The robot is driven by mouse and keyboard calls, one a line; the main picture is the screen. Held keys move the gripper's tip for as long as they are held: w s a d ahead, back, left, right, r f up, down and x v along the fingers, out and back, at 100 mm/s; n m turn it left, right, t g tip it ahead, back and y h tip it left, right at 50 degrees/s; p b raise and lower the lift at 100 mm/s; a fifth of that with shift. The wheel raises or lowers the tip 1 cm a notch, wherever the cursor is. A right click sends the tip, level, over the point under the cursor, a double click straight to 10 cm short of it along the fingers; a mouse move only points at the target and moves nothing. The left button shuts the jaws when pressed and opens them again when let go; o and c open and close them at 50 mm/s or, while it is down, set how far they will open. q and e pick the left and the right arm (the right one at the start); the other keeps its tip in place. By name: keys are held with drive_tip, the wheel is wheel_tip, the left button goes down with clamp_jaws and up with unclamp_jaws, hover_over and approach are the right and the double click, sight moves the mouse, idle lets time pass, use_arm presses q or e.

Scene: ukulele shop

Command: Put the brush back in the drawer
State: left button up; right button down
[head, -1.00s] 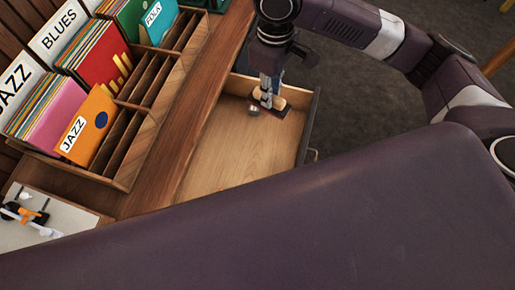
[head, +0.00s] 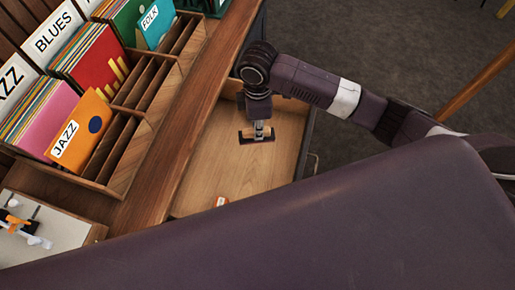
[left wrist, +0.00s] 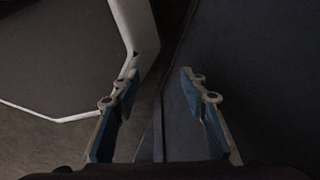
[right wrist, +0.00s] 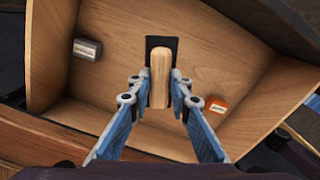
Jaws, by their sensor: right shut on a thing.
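The brush (right wrist: 160,75) has a pale wooden grip on a dark rectangular pad. In the right wrist view it is between the fingertips of my right gripper (right wrist: 159,90), which is shut on its wooden grip. In the head view my right gripper (head: 259,127) points down inside the open drawer's outline, with the brush's dark pad (head: 257,139) below it. The open drawer (head: 240,165) has a light wood floor. I cannot tell whether the pad touches that floor. My left gripper (left wrist: 160,78) is open and empty in the left wrist view.
The drawer holds a small grey metallic item (right wrist: 87,50) and a small orange item (right wrist: 217,106). Wooden record bins (head: 120,140) stand on the counter to the left. Much of the drawer floor is bare.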

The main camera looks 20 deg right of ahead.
wheel_tip(320, 180, down, 13)
drive_tip(key=shift+f, duration=0.15)
drive_tip(key=shift+f, duration=0.15)
drive_tip(key=c, duration=1.8)
unclamp_jaws()
drive_tip(key=shift+o, duration=0.2)
wheel_tip(320, 180, up, 12)
drive_tip(key=shift+r, duration=0.2)
